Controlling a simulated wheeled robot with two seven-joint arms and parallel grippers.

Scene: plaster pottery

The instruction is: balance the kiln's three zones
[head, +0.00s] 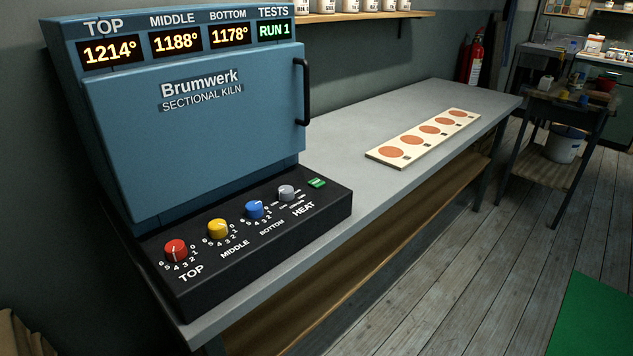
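The blue kiln (200,130) stands on the grey bench with its door shut. Its display (185,42) reads TOP 1214°, MIDDLE 1188°, BOTTOM 1178°, and TESTS RUN 1 in green. On the black control panel (245,255) in front are a red TOP knob (176,250), a yellow MIDDLE knob (218,229), a blue BOTTOM knob (255,209) and a grey HEAT knob (286,192). A small green button (317,183) sits at the panel's right end. The knobs' exact settings are too small to read surely. Neither gripper is in view.
A pale board (423,138) with several orange discs lies on the bench (345,145), whose top is otherwise clear. A red extinguisher (474,58) stands behind its far end. A dark side table (555,112) is at the right. The plank floor (470,270) has a green mat (600,320).

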